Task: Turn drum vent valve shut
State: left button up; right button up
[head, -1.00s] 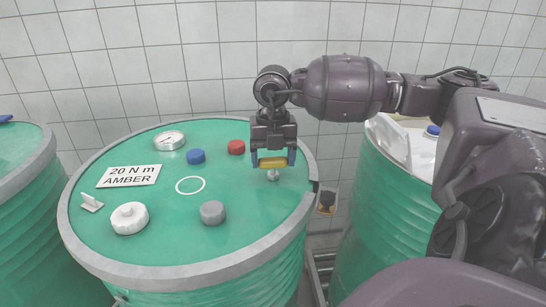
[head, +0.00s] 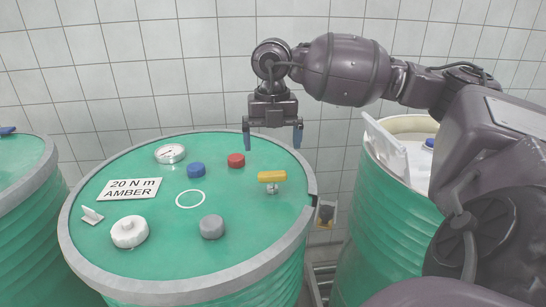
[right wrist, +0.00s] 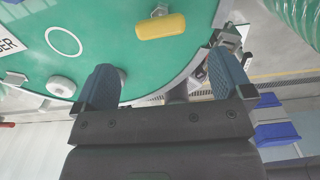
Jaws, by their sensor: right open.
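The vent valve's yellow handle (head: 272,176) sits on a small metal stem at the right side of the green drum lid (head: 150,235). The handle lies crosswise, roughly left to right in the head view. My right gripper (head: 272,140) is open and empty, above and behind the handle, apart from it. In the right wrist view the open fingers (right wrist: 165,88) are spread wide, and the yellow handle (right wrist: 160,26) lies beyond the fingertips, on the lid. My left gripper is not in view.
The lid also bears a gauge (head: 170,153), a blue cap (head: 196,170), a red cap (head: 236,159), a grey cap (head: 212,227), a white cap (head: 129,231) and a sign (head: 129,188). Other green drums stand left (head: 20,175) and right (head: 370,220). A tiled wall is behind.

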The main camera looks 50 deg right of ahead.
jog(key=shift+r, duration=1.4)
jog(key=shift+f, duration=0.1)
